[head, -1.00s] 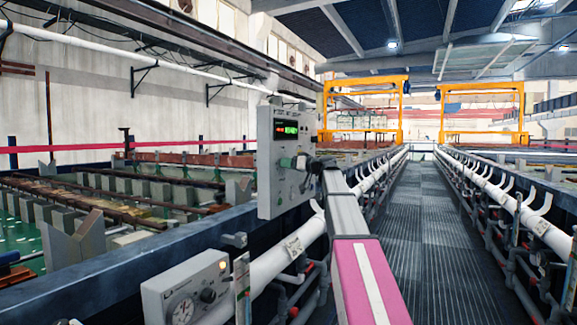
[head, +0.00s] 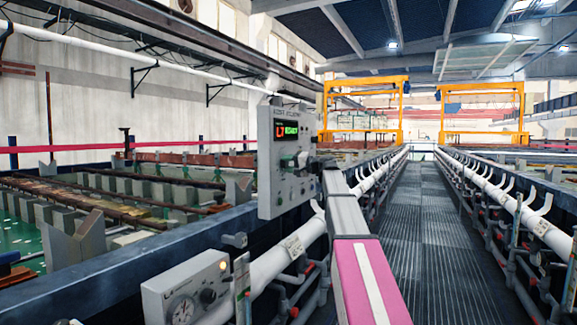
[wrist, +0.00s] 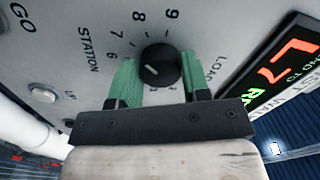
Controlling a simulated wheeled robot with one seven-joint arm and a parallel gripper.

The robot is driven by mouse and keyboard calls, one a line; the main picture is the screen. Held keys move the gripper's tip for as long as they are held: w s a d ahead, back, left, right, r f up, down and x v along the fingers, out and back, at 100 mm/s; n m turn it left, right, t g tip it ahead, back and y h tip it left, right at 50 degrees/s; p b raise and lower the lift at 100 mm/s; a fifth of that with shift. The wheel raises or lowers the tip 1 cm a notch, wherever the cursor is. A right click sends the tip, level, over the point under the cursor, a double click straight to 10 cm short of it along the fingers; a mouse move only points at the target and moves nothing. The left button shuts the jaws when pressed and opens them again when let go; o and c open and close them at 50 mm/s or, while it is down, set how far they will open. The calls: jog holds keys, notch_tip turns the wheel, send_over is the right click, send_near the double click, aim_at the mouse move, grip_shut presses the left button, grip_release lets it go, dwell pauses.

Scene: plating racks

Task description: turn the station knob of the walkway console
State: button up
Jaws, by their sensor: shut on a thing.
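The walkway console (head: 265,185) is a grey box at the middle of the head view, with a lit display (head: 286,131) showing a red mark and green letters. In the wrist view the black round station knob (wrist: 165,62) sits on the panel beside the word STATION, with numbers such as 6, 7, 8 and 9 around it. A short pale mark shows on its face. My gripper (wrist: 158,78) has its green fingers on both sides of the knob, shut on it. In the head view my gripper (head: 302,161) is at the panel; the arm partly hides the console's right side.
A smaller grey box with a dial (head: 185,290) stands at lower left. A white pipe (head: 270,265) runs beneath the console. Tanks with racks (head: 120,195) lie to the left. The grated walkway (head: 410,240) on the right is clear, with yellow frames (head: 363,105) far off.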

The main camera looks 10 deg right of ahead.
jog(key=m, duration=0.5)
jog(key=shift+m, duration=0.3)
jog(key=shift+r+m, duration=0.1)
jog(key=shift+m, duration=2.1)
jog(key=o, duration=0.9)
jog(key=v, duration=1.1)
